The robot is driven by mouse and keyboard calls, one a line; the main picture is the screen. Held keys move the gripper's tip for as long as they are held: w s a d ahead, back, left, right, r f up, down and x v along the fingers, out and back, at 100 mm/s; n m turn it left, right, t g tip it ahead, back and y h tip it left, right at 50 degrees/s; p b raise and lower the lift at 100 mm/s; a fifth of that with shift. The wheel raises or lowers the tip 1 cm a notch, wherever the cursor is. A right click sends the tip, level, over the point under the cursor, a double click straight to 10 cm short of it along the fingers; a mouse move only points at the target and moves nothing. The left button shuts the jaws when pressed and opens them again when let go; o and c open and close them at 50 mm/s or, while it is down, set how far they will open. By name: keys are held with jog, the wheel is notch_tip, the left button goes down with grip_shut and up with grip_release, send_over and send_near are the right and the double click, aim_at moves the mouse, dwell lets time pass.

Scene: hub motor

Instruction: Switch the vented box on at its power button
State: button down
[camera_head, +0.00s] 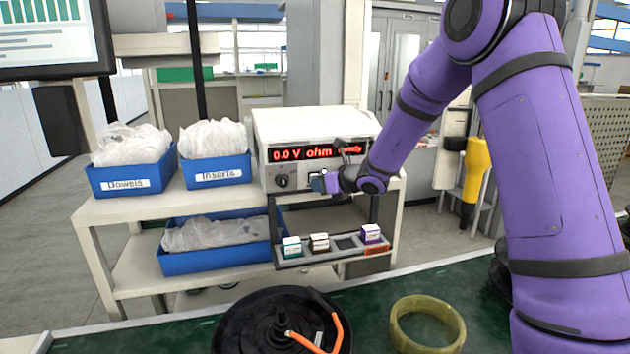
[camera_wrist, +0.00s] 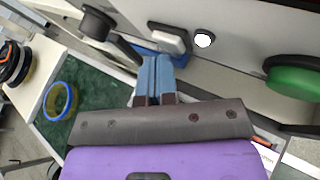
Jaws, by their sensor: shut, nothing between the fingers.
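The vented box (camera_head: 312,122) is a white instrument on the shelf top, with a lit red display (camera_head: 315,153) reading 0.0 V, ohm and a partly covered word. In the wrist view its front panel (camera_wrist: 235,45) carries a pale button in a dark frame (camera_wrist: 167,38), beside a glowing white light (camera_wrist: 204,40). My gripper (camera_head: 319,184) is at the lower front of the box. Its blue fingers are shut and empty, tips (camera_wrist: 163,58) just below the button; I cannot tell whether they touch it. My wrist partly covers the panel's right side.
A dark knob (camera_head: 281,181) is left of the button, and a green round part (camera_wrist: 294,76) is at its right in the wrist view. Blue bins (camera_head: 130,180) stand left of the box. A small tray (camera_head: 290,264) holds several blocks below. A yellow ring (camera_head: 402,338) lies on the green bench.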

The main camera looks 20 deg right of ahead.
dwell(0.5)
jog(key=shift+s+f, duration=0.1)
jog(key=shift+s, duration=0.7)
jog(key=shift+s+f, duration=0.2)
jog(key=shift+s, duration=1.05)
jog(key=shift+s+f, duration=0.15)
jog(key=shift+s, duration=1.1)
jog(key=s, duration=0.7)
jog(key=shift+f, duration=0.45)
